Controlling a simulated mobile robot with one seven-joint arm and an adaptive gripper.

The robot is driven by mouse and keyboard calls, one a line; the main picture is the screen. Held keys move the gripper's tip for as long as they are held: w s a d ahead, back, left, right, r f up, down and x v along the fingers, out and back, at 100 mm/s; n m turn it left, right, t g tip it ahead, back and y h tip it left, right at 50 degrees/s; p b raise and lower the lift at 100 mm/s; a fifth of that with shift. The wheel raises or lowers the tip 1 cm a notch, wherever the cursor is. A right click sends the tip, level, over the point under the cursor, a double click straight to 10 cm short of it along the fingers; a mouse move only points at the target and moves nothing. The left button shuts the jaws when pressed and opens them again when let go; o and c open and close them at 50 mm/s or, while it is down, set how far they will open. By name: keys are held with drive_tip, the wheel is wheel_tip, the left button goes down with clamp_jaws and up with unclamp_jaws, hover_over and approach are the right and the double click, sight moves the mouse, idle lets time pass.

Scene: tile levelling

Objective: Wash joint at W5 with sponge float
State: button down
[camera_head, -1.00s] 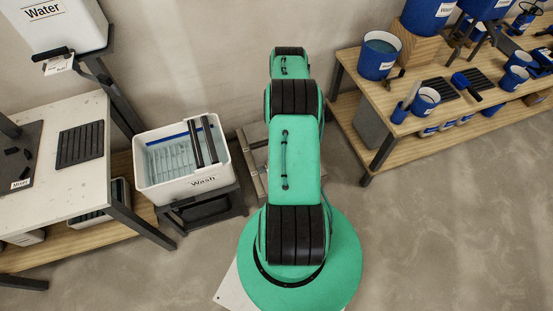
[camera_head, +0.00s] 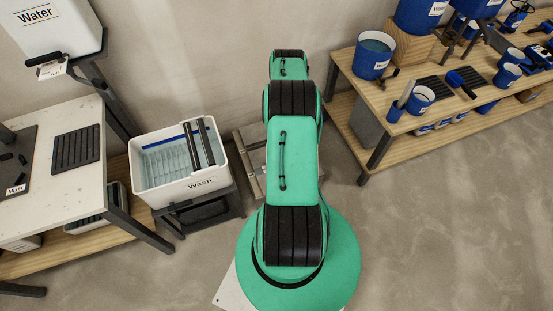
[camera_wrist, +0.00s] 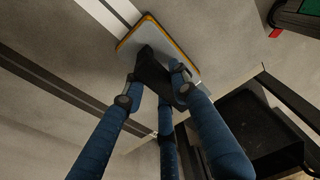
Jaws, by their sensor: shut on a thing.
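In the wrist view, my gripper (camera_wrist: 160,85) is shut on the dark handle of the sponge float (camera_wrist: 182,42). Its blue fingers close around the handle from several sides. The float has a pale grey plate with an orange-yellow edge. It lies over a grey surface where a white band and dark stripes run diagonally, the white band meeting its upper left edge. I cannot tell whether the float touches that surface. No W5 label is readable. In the head view, my arm hides the gripper and the float.
In the head view, a white Wash tub (camera_head: 163,196) with water and dark rollers stands left of my arm. A white-topped table (camera_head: 75,195) is at the left. A wooden bench (camera_head: 395,125) with blue buckets is at the right. The floor at lower right is clear.

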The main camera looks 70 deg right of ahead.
drive_tip(key=shift+s+f, duration=0.1)
drive_tip(key=shift+s, duration=0.05)
drive_tip(key=shift+s+d, duration=0.6)
drive_tip(key=shift+s+d, duration=0.1)
drive_tip(key=shift+d, duration=0.05)
idle(0.5)
drive_tip(key=shift+s+d, duration=0.55)
drive_tip(key=shift+d, duration=0.15)
drive_tip(key=shift+s, duration=0.15)
drive_tip(key=shift+s+d, duration=0.65)
drive_tip(key=shift+s+d, duration=0.1)
drive_tip(key=shift+d, duration=0.05)
idle(0.4)
drive_tip(key=shift+s+d, duration=0.55)
drive_tip(key=shift+d, duration=0.05)
drive_tip(key=shift+s+d, duration=0.1)
drive_tip(key=shift+s, duration=0.05)
